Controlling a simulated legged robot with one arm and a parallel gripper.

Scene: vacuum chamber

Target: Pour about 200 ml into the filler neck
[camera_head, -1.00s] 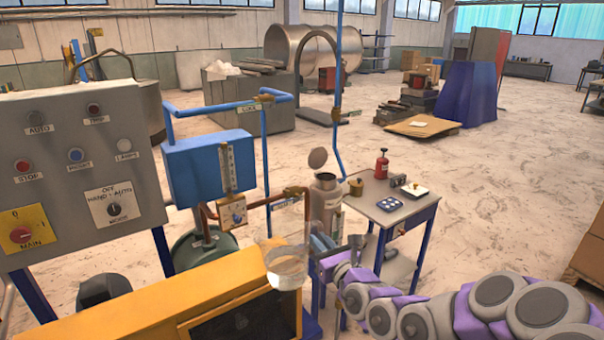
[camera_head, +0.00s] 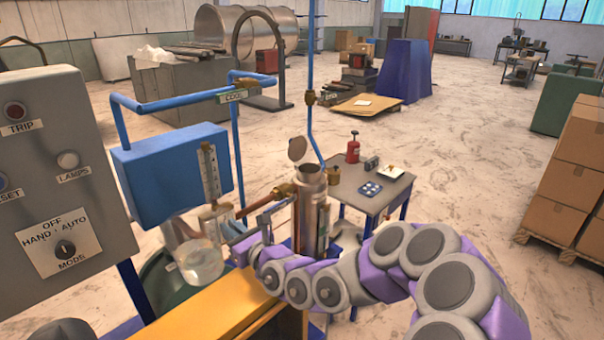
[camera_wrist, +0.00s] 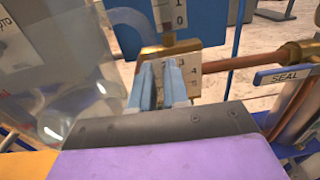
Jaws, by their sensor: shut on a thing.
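A clear jug (camera_head: 203,264) with some clear liquid in its bottom hangs left of the silver canister in the head view. It also fills the left of the wrist view (camera_wrist: 70,95). My gripper (camera_head: 236,238) is at the jug's right side; its pale blue fingers (camera_wrist: 160,84) are shut on the jug, probably by its handle, though the exact contact is unclear. The silver canister (camera_head: 311,212) stands upright to the right of my gripper. Its round lid (camera_head: 297,148) is tipped up, and its open top, seemingly the filler neck (camera_head: 309,172), is apart from the jug.
A blue box (camera_head: 172,173) with a gauge (camera_head: 209,172) and copper pipe (camera_head: 262,202) stands close behind the jug. The grey control panel (camera_head: 60,190) is at left, and a yellow cabinet (camera_head: 215,310) below. A small table (camera_head: 372,200) stands behind the canister.

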